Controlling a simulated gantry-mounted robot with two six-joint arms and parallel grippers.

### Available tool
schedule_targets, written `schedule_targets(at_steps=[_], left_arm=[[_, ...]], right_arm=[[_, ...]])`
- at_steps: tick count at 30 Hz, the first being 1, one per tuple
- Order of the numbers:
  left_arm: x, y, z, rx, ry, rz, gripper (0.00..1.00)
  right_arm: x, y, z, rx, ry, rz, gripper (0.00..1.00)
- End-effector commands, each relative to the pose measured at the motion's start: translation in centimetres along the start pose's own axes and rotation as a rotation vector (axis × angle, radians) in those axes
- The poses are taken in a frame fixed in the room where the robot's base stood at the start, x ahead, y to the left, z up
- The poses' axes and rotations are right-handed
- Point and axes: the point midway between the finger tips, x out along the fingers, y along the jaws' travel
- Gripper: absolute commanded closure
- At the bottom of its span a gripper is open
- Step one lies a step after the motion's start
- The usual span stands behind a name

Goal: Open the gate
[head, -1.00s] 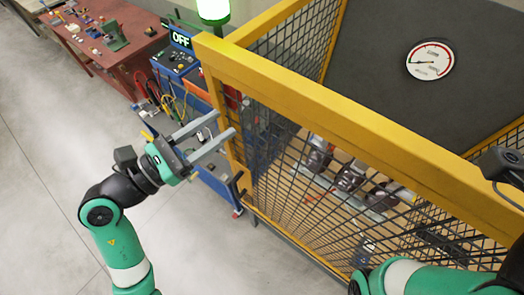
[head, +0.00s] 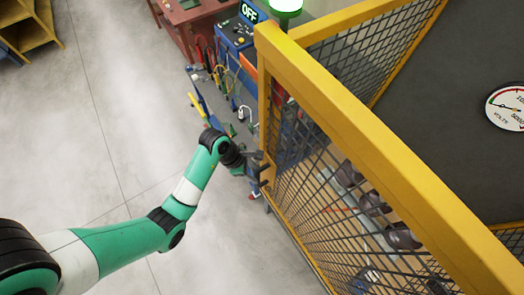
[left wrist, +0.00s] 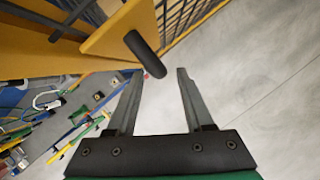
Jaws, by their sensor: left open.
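The gate (head: 345,112) is a yellow-framed panel of dark wire mesh, and it looks closed. A dark rod-like handle (left wrist: 145,53) sticks out from its yellow post in the left wrist view. My left gripper (left wrist: 159,76) is open and empty, with the handle's tip appearing between its two fingertips; I cannot tell how far in depth the handle lies from them. In the head view the left gripper (head: 258,172) is at the gate's left post, where the wrist partly hides the fingers and handle. My right gripper is out of view.
A blue cabinet (head: 233,58) with an "OFF" display, tools and cables stands beyond the gate post. A green lamp (head: 287,8) is above it. A round gauge (head: 507,108) is inside the cage. The grey floor (head: 80,150) at left is clear.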

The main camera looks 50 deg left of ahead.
Motion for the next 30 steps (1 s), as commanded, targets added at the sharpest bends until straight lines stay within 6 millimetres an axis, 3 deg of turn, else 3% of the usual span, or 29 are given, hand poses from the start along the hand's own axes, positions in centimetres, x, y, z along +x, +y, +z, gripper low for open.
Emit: schedule_targets(at_steps=[3,9,20,29,30], left_arm=[[2.9,-0.1,0.0,0.0,0.002,-0.005,0.48],[5.8,0.0,0.1,0.001,-0.001,-0.001,0.48],[6.7,0.0,0.1,0.0,-0.002,0.002,0.48],[6.7,0.0,0.1,0.0,-0.002,0.001,1.0],[6.7,0.0,0.1,0.0,-0.002,0.001,1.0]], right_arm=[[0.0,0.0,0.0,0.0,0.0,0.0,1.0],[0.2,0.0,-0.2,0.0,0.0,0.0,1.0],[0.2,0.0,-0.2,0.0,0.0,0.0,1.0],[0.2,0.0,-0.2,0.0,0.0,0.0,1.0],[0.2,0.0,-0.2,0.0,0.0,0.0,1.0]])
